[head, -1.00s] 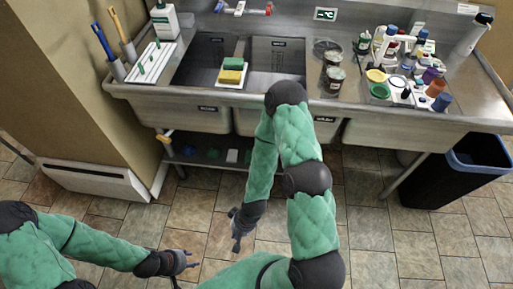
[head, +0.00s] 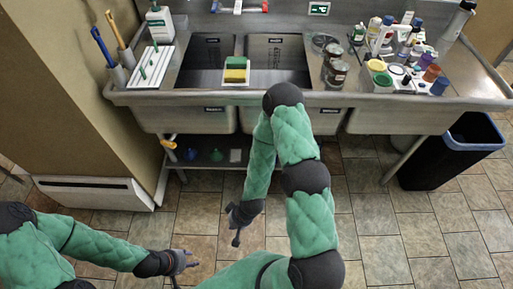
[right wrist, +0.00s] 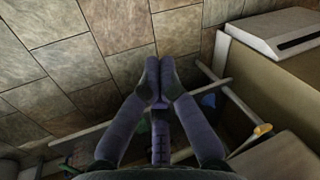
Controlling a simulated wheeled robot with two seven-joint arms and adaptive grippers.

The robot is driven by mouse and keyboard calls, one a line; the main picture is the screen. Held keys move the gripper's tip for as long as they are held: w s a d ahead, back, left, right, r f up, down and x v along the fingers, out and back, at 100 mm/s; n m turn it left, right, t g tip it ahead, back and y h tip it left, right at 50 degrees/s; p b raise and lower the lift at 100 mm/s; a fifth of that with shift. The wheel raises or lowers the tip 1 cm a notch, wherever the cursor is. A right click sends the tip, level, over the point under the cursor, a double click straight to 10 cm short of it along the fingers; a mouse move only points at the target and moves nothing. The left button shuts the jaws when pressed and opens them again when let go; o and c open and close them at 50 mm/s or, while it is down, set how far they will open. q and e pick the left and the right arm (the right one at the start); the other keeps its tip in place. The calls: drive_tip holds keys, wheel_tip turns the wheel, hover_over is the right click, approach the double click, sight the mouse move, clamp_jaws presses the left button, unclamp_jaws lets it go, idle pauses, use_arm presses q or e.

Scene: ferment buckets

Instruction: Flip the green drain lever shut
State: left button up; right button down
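A small green piece (head: 217,155), perhaps the drain lever, shows under the sink, between a blue piece (head: 190,154) and a white one (head: 236,156). It is too small to tell how it is turned. My right gripper (head: 236,238) hangs low over the floor in front of the sink, below and apart from the green piece. In the right wrist view its two fingers (right wrist: 157,72) meet at the tips, with nothing seen between them. My left gripper (head: 190,262) is further left over the floor, apart from the sink; its opening is too small to judge.
A steel sink counter (head: 400,103) spans the back, with bottles and jars at its right. A yellow piece (head: 168,144) sits at the left under the sink. A dark bin (head: 440,165) stands right. The tiled floor (head: 385,225) is clear.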

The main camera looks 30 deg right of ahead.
drive_tip(key=w+d+f+n+t+h+b, duration=0.1)
drive_tip(key=w+d+f+n+t+h, duration=0.2)
drive_tip(key=w, duration=0.6)
drive_tip(key=w+d+f+n+t+h+b, duration=0.1)
drive_tip(key=w+d+f+n+t, duration=0.3)
drive_tip(key=w, duration=0.4)
drive_tip(key=w+d+r+n+t+h+b, duration=0.1)
drive_tip(key=w+d+r+n+t+h, duration=0.1)
drive_tip(key=d, duration=0.4)
drive_tip(key=w+d+r+n+t+h+b, duration=0.1)
drive_tip(key=w+d+r+n+t+h, duration=0.1)
drive_tip(key=w+d+n+t+h, duration=0.2)
drive_tip(key=d+h, duration=0.3)
drive_tip(key=shift+w+r, duration=0.15)
drive_tip(key=shift+w, duration=0.2)
drive_tip(key=b+x, duration=0.4)
drive_tip(key=x, duration=0.6)
drive_tip(key=s+d, duration=0.1)
drive_tip(key=s+d+b, duration=0.1)
drive_tip(key=s, duration=0.1)
drive_tip(key=shift+d+r, duration=0.2)
